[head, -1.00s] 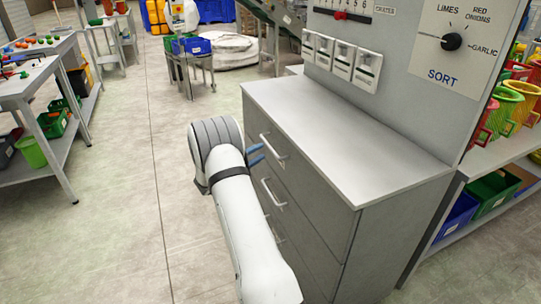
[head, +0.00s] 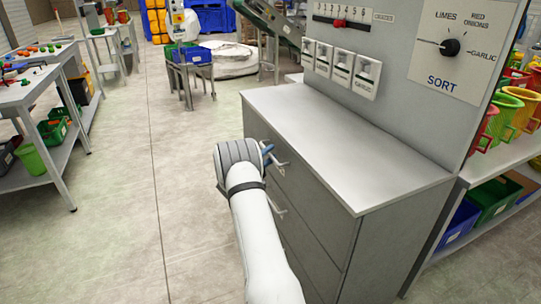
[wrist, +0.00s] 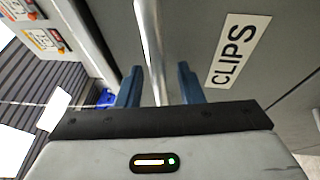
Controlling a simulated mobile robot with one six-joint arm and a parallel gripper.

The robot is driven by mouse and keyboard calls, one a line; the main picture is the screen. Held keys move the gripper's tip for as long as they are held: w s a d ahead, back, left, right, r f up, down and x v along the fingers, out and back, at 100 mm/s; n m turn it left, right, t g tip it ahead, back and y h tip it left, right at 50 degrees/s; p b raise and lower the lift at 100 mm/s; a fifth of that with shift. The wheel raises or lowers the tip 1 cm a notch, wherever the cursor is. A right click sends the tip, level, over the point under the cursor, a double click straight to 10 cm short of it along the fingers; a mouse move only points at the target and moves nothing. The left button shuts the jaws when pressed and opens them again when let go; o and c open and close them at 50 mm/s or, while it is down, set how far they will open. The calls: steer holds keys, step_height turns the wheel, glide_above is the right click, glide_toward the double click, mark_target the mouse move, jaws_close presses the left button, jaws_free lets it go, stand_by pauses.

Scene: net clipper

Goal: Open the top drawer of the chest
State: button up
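The grey chest (head: 345,135) stands right of centre in the head view, its drawer fronts facing left. The top drawer's bar handle (head: 281,164) is partly hidden by my gripper (head: 267,153). The top drawer looks flush with the chest. In the wrist view, the metal handle (wrist: 149,40) runs between the two blue fingers of my gripper (wrist: 158,86). The fingers stand apart, with a visible gap beside the bar. A white "CLIPS" label (wrist: 238,50) is on the drawer front to the right.
A lower handle (head: 275,200) sits below the top one. A grey panel (head: 400,80) with a dial (head: 450,47) rises behind the chest top. Open floor (head: 185,180) lies left of the chest. Shelves with coloured bins (head: 495,200) stand at right.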

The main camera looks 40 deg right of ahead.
steer(key=shift+c, duration=0.3)
jaws_close()
